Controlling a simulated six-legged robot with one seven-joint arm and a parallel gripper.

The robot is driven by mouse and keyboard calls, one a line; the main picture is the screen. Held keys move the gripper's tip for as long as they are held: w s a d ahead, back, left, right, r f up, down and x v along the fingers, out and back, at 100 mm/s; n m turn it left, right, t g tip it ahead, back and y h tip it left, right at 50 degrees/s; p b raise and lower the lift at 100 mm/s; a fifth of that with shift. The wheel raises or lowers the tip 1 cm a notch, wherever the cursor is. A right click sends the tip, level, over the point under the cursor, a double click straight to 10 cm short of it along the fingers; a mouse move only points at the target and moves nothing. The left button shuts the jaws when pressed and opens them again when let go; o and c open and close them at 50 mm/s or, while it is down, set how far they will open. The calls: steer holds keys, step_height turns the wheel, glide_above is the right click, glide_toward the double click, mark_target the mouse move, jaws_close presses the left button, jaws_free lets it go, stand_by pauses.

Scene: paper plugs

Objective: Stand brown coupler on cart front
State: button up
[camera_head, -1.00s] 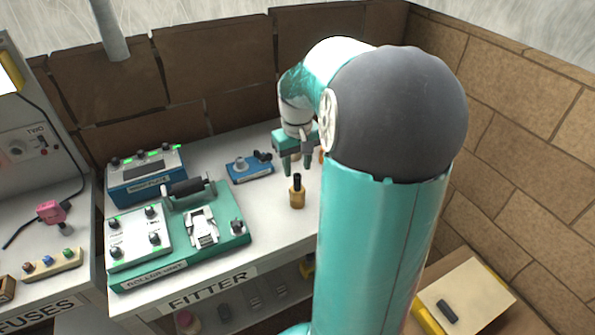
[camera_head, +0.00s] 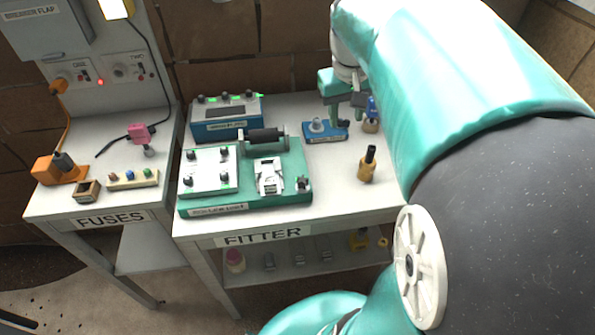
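A mustard-brown plug-like piece with a dark top (camera_head: 367,165) stands upright on the white FITTER bench, near its right front; I cannot tell for sure that it is the brown coupler. My gripper (camera_head: 346,112) hangs over the back right of this bench, behind and left of that piece and apart from it. Its two fingers point down and look spread, with nothing seen held between them. A tan piece with a blue top (camera_head: 371,115) stands just right of my gripper, partly hidden by my arm. No cart shows in the present view.
A green unit (camera_head: 296,202) and a blue box (camera_head: 226,131) fill the bench's left. The FUSES bench (camera_head: 60,200) stands left, with an orange block (camera_head: 50,170). My arm hides the right side.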

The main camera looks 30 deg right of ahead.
steer(key=s+a+f+n+t, duration=0.1)
steer(key=s+a+t, duration=0.1)
steer(key=s+a, duration=0.3)
steer(key=s+a+n+t+y, duration=0.1)
steer(key=s+a, duration=0.3)
steer(key=a, duration=0.7)
steer(key=shift+s+a+f+t, duration=0.35)
steer(key=shift+s+f+t, duration=0.05)
steer(key=shift+t, duration=0.4)
steer(key=shift+s, duration=0.1)
